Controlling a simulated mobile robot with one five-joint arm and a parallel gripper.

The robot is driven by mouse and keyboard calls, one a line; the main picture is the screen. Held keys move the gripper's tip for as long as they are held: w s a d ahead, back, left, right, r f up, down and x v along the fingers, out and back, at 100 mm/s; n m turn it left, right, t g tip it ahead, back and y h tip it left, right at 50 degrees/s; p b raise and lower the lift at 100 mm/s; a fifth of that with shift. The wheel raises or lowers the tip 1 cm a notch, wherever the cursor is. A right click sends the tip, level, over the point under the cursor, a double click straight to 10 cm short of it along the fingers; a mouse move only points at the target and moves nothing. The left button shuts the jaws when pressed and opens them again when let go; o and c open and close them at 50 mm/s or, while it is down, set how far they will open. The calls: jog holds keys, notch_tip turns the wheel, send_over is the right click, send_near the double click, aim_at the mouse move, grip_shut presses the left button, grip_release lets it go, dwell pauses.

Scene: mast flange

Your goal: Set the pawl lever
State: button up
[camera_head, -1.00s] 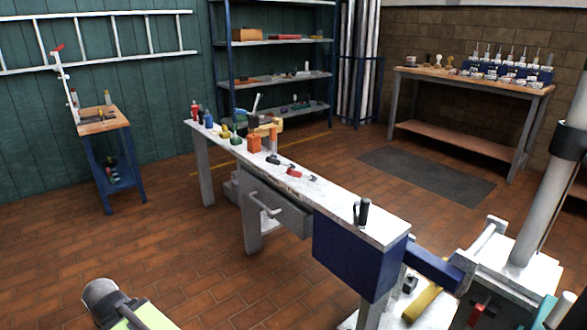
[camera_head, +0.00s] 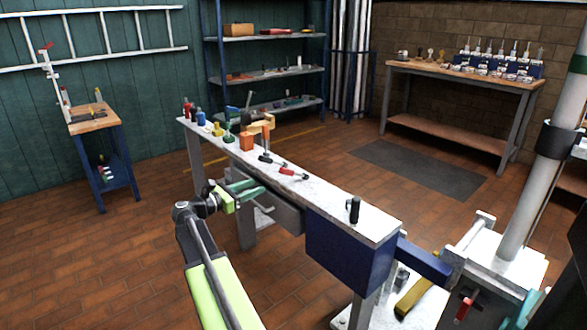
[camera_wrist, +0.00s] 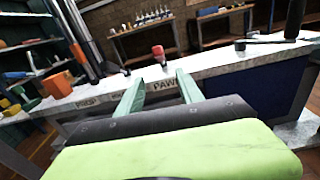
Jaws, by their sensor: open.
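My gripper (camera_head: 257,187) is open and empty beside the near long side of the white bench (camera_head: 335,197), with its green fingers pointing at the bench edge. In the wrist view my gripper (camera_wrist: 156,82) has its two fingers spread. A red-handled lever (camera_wrist: 158,53) shows between and beyond the fingertips, above a bench-edge label reading "PAW", its end covered by a finger. In the head view a red-handled lever (camera_head: 288,171) lies low on the bench top, apart from my gripper. A dark-handled lever (camera_head: 265,158) lies just behind it.
A black upright handle (camera_head: 353,210) stands near the bench's right end, above a blue box (camera_head: 345,247). A grey drawer (camera_head: 280,213) hangs under the bench near my gripper. An orange block (camera_head: 247,141) and several coloured items stand farther back.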

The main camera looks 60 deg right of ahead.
aim_at(294, 174)
jog(key=x, duration=1.2)
jog(key=r+x, duration=0.1)
jog(key=x, duration=0.5)
jog(key=shift+r, duration=0.1)
jog(key=shift+s, duration=0.1)
grip_shut()
jog(key=shift+a, duration=0.1)
dwell(0.5)
